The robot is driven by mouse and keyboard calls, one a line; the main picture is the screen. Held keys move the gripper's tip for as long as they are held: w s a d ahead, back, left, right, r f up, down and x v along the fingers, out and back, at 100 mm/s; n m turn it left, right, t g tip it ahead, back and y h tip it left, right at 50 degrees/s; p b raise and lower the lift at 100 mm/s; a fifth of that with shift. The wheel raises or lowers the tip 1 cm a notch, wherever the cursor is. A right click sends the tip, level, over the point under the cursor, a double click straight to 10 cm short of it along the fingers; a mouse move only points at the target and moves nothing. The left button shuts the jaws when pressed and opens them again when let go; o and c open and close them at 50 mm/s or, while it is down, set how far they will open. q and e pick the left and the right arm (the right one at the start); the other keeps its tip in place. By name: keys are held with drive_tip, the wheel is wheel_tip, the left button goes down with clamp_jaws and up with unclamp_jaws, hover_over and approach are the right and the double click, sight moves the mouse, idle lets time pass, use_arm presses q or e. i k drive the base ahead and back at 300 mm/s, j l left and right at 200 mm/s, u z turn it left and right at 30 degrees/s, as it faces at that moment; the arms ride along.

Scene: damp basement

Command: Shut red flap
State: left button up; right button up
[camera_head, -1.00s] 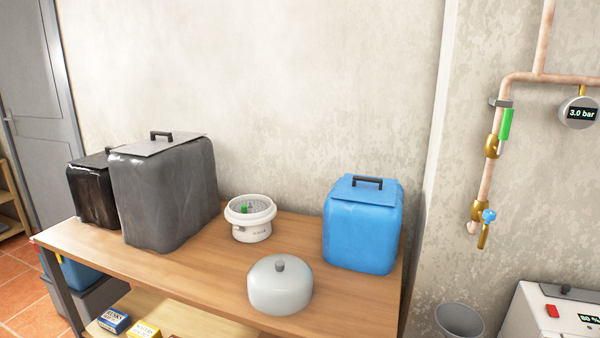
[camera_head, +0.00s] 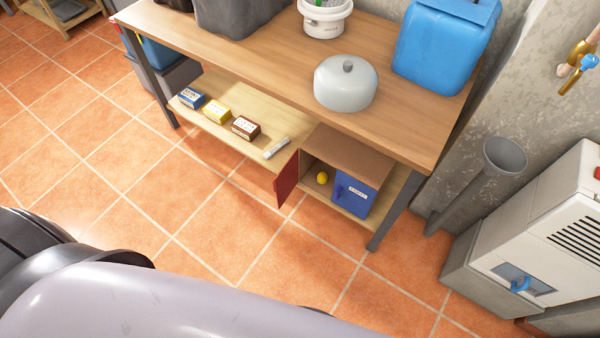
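The red flap (camera_head: 287,180) stands open on the left side of a small brown box (camera_head: 350,151) on the lower shelf of the wooden table. It sticks out toward me past the shelf's front edge. The box's right half is closed by a blue flap (camera_head: 352,194) with a small white label. A yellow round thing (camera_head: 322,177) lies inside the open left half. Neither of my grippers is in view.
The shelf (camera_head: 220,130) also holds blue, yellow and brown small boxes and a pale flashlight-like object (camera_head: 276,148). A table leg (camera_head: 395,212) stands right of the box. A grey funnel-topped pipe (camera_head: 504,155) and a white machine (camera_head: 550,235) are at right. Tiled floor in front is clear.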

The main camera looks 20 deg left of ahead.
sight(283, 185)
drive_tip(key=j+z, duration=0.4)
drive_tip(key=k+j+z, duration=0.15)
drive_tip(key=j+z, duration=0.25)
drive_tip(key=k+j, duration=0.1)
drive_tip(key=j, duration=0.3)
drive_tip(key=k+j, duration=0.1)
drive_tip(key=j, duration=0.25)
drive_tip(key=k+j+z, duration=0.1)
drive_tip(key=j, duration=0.3)
drive_tip(key=k+j, duration=0.15)
drive_tip(key=j, duration=0.2)
drive_tip(key=k+j+z, duration=0.1)
drive_tip(key=j, duration=0.3)
drive_tip(key=k+j, duration=0.15)
drive_tip(key=j, duration=0.2)
